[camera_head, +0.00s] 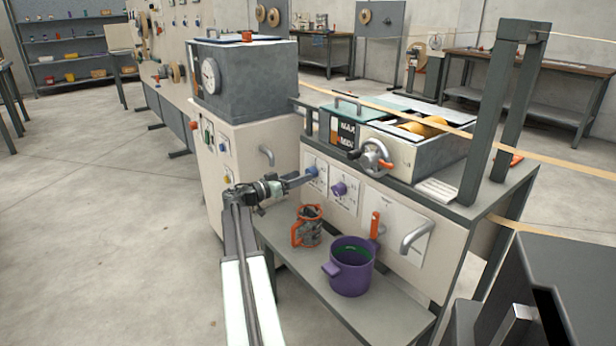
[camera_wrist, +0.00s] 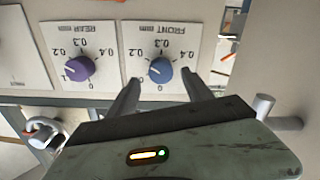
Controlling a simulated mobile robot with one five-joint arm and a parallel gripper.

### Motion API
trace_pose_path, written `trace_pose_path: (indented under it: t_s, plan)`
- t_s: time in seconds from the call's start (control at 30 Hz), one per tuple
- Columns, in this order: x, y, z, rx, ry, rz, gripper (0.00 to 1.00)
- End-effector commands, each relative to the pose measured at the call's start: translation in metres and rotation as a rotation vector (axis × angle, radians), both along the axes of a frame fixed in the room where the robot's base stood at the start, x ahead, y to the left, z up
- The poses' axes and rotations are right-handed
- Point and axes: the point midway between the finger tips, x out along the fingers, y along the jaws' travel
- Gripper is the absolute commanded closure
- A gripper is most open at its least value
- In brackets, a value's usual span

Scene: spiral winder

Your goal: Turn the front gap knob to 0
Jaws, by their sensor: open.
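The front gap knob is blue and sits on a white dial plate marked "FRONT mm" in the wrist view (camera_wrist: 161,70), where the lettering appears upside down. A pale mark on the knob faces left, roughly between the 0.1 and 0.2 side; its exact reading is too small to tell. The blue knob also shows in the head view (camera_head: 312,171). My gripper (camera_wrist: 160,77) is open, with one finger either side of the knob's lower part; I cannot tell whether they touch it. My gripper reaches the panel from the left in the head view (camera_head: 300,180).
A purple knob (camera_wrist: 79,68) on the "REAR mm" plate sits beside the front dial. A metal handle (camera_wrist: 268,112) sticks out at the right of the wrist view. A purple pot (camera_head: 349,272) and an orange-handled lantern-like item (camera_head: 308,228) stand on the shelf below.

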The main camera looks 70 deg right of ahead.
Motion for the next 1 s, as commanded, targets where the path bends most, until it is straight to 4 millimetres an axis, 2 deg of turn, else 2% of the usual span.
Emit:
trace_pose_path:
  t_s: [0.03,0.2,0.53,0.57,0.77,0.83,1.0]
  plan:
    - [-0.006,-0.01,0.0,0.0,0.0,-0.003,0.41]
    - [-0.019,-0.03,0.0,0.001,0.0,-0.001,0.41]
    - [-0.022,-0.035,-0.001,0.002,0.0,0.002,0.41]
    - [-0.022,-0.035,-0.001,0.002,0.0,0.002,0.44]
    - [-0.022,-0.035,-0.001,0.002,0.0,0.001,1.0]
    - [-0.021,-0.042,-0.001,0.002,0.0,0.001,1.0]
    - [-0.021,-0.035,-0.001,0.009,0.01,0.003,1.0]
